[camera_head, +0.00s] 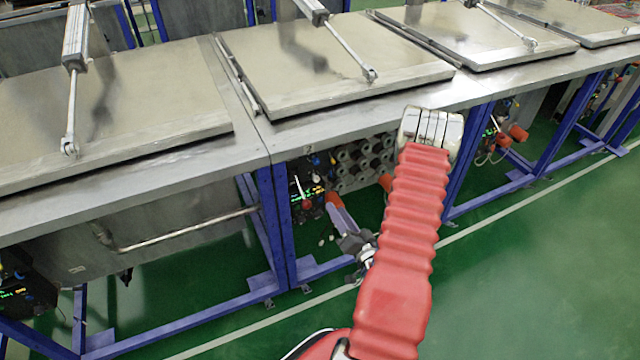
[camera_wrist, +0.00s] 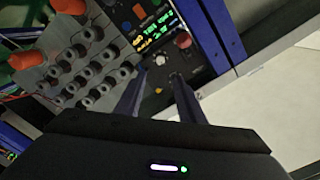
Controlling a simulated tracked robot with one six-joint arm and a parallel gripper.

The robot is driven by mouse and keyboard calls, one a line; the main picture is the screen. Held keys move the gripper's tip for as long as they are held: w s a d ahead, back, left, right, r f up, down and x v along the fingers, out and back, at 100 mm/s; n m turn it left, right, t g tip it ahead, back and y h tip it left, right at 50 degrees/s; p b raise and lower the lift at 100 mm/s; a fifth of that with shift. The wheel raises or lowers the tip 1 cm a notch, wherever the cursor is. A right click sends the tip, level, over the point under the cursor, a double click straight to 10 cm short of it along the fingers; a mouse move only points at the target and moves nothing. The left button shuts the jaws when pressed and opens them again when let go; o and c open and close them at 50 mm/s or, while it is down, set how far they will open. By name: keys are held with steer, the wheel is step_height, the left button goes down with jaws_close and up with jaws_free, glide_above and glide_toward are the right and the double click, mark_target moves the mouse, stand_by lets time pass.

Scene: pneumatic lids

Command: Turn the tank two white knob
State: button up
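A dark control panel with lit green and yellow digits stands under the tank edge in the head view (camera_head: 305,188). It fills the top middle of the wrist view (camera_wrist: 150,28). A small whitish knob (camera_wrist: 160,60) is on the panel, with a red knob (camera_wrist: 182,40) up and right of it and an orange knob (camera_wrist: 138,10) above. My gripper (camera_wrist: 159,76) is open, its two dark blue fingers apart and empty, pointing at the panel below the whitish knob. Contact cannot be told. In the head view, my gripper (camera_head: 334,198) is just right of the panel.
A grey block of round ports (camera_wrist: 85,65) with orange caps (camera_wrist: 27,58) is left of the panel in the wrist view. A blue frame post (camera_wrist: 220,30) is close on the right. Steel tanks with lids (camera_head: 330,60) stand above; green floor (camera_head: 540,270) is clear at right.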

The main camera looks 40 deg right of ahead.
mark_target(318, 181)
steer(key=x, duration=1.4)
steer(key=shift+s+f, duration=0.1)
steer(key=shift+c, duration=0.5)
jaws_close()
steer(key=shift+s+d, duration=0.15)
steer(key=shift+d, duration=0.15)
steer(key=shift+a, duration=0.15)
